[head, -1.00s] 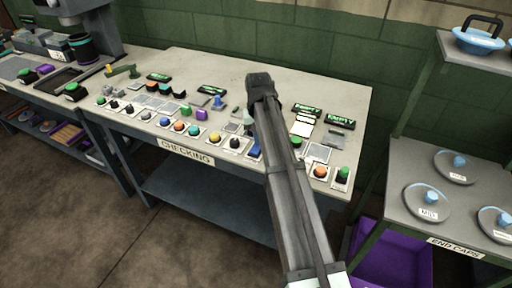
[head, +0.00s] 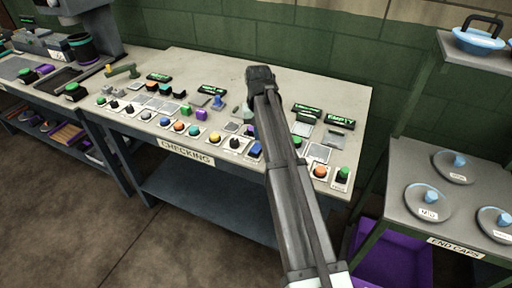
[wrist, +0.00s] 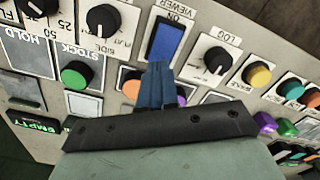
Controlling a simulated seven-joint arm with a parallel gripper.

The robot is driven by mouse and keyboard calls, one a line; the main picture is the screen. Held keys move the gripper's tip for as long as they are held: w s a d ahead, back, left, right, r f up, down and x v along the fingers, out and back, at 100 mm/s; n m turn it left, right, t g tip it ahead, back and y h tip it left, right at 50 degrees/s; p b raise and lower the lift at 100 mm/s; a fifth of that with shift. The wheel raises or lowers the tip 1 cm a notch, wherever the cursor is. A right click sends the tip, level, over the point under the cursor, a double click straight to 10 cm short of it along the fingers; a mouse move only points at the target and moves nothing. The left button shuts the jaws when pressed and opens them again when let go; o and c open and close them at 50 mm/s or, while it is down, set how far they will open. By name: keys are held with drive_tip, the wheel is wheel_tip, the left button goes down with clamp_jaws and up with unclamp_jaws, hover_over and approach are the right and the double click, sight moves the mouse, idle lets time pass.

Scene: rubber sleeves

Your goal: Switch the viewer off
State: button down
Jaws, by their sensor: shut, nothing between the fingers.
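The viewer switch is a blue rocker (wrist: 167,40) on a white plate, with "VIEWER" and "ON" printed at its upper end in the wrist view. Which end is pressed in I cannot tell. In the head view the blue rocker (head: 254,149) shows at the bench front, just left of my arm. My gripper (wrist: 160,70) is shut and empty. Its fingertips overlap the rocker's lower end in the wrist view; whether they touch it is unclear. In the head view my arm hides the fingers. A light panel (head: 302,129) right of my arm looks mostly dull.
A black LOG knob (wrist: 216,58) stands right of the rocker and another black knob (wrist: 103,20) left of it. A green button (wrist: 76,74) and an orange one (wrist: 131,86) are close by. The checking bench (head: 225,62) is clear at the back.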

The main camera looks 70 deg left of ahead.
sight(258, 145)
wheel_tip(258, 145, up, 4)
drive_tip(key=shift+r, duration=0.2)
idle(0.4)
idle(0.4)
